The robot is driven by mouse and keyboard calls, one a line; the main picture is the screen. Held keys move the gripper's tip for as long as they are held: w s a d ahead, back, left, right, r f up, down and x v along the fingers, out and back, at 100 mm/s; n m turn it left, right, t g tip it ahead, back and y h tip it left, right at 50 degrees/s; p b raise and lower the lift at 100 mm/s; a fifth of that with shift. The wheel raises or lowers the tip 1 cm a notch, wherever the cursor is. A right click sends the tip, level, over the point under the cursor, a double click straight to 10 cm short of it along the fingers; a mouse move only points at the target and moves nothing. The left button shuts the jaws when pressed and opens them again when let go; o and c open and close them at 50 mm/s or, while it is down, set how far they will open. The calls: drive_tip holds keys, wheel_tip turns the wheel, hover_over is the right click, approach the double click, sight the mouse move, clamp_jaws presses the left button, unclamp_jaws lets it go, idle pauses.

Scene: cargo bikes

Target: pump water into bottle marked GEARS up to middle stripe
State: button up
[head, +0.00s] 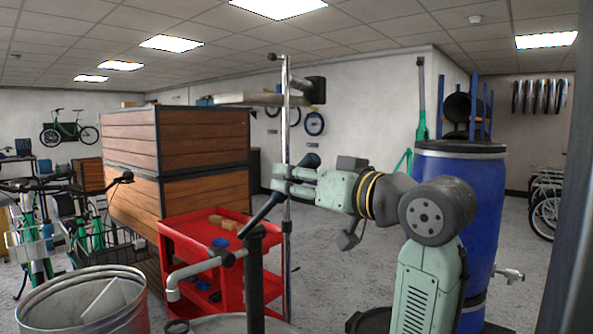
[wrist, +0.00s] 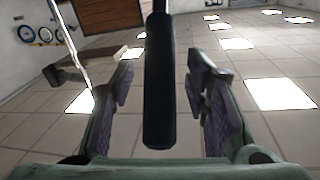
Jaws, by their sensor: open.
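A hand pump stands at the front, with a dark upright body (head: 254,280) and a grey spout (head: 190,276) bending down at its left. Its dark lever slants up to the right, ending in a thick black handle grip (head: 312,160). My gripper (head: 284,180) is at the upper part of this lever. In the wrist view the black grip (wrist: 159,95) lies between the two open fingers of my gripper (wrist: 158,80), with gaps visible on both sides. No bottle marked GEARS can be made out in either view.
A red cart (head: 200,243) holding small items stands behind the pump. A metal bin (head: 130,318) is at front left, a blue drum (head: 487,210) at right. A thin upright pole (head: 286,120) is near my gripper. Wooden crates (head: 205,135) stand farther back.

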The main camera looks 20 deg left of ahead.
drive_tip(key=shift+w+a, duration=0.15)
drive_tip(key=shift+a, duration=0.15)
drive_tip(key=shift+c, duration=0.5)
clamp_jaws()
